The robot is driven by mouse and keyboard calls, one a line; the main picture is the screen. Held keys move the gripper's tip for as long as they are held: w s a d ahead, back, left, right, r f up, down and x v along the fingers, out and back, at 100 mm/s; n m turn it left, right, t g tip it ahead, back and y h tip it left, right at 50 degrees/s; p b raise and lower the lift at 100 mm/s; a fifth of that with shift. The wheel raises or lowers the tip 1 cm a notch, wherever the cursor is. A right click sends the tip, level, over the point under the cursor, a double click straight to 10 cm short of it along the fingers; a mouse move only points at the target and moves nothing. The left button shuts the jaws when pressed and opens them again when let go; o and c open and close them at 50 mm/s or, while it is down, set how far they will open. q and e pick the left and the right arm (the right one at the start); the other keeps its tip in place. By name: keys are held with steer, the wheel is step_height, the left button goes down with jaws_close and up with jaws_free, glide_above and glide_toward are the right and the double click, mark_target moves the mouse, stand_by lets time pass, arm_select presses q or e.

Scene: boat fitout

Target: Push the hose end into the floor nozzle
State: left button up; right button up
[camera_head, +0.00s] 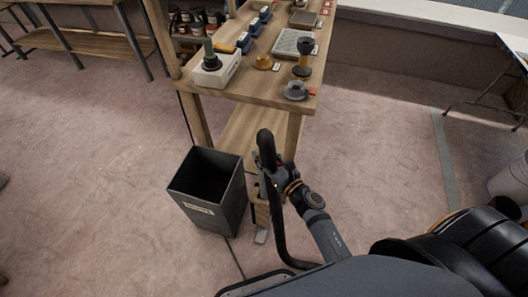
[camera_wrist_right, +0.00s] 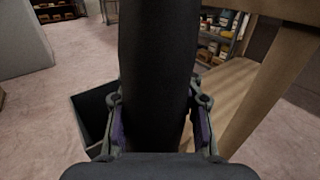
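A thick black hose (camera_head: 266,143) rises upright in front of the workbench in the head view. Its rounded upper end stands above my right gripper (camera_head: 263,163), and its lower part curves down towards the bottom of the picture. In the right wrist view the hose (camera_wrist_right: 157,70) runs between the two fingers of my right gripper (camera_wrist_right: 158,108), which is closed around it from both sides. The hose's upper end runs out of that picture. I cannot make out a floor nozzle in either view. My left gripper is out of view.
A dark open bin (camera_head: 207,205) stands on the floor just left of the gripper. Behind is a wooden workbench (camera_head: 262,92) with several small fittings on top; one bench leg (camera_wrist_right: 265,88) is close on the right in the wrist view. Floor left of the bin is clear.

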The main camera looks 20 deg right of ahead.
steer(key=shift+o, duration=1.2)
steer(key=shift+w+r, duration=0.15)
steer(key=shift+r, duration=0.1)
steer(key=v, duration=1.2)
steer(key=s+d+f+m+g+h+p, duration=0.1)
steer(key=s+d+f+m+g+h, duration=0.15)
steer(key=f+m, duration=0.5)
steer(key=s+d+f+m+g+h+p, duration=0.1)
steer(key=s+d+f+m+g+p, duration=0.15)
steer(key=f+m, duration=0.5)
steer(key=s+d+f+m+g+h+p, duration=0.15)
steer(key=d+f+m, duration=0.3)
steer(key=f, duration=0.45)
steer(key=s+f+m+g+p, duration=0.1)
steer(key=s+f+m+g, duration=0.3)
steer(key=s+f+m, duration=0.3)
steer(key=s+f+m+g+h+p, duration=0.1)
steer(key=s+f+m+g, duration=0.4)
steer(key=s+m, duration=0.8)
step_height(320, 180, down, 2)
steer(key=s, duration=0.2)
steer(key=shift+s+f, duration=0.15)
steer(key=shift+s, duration=0.1)
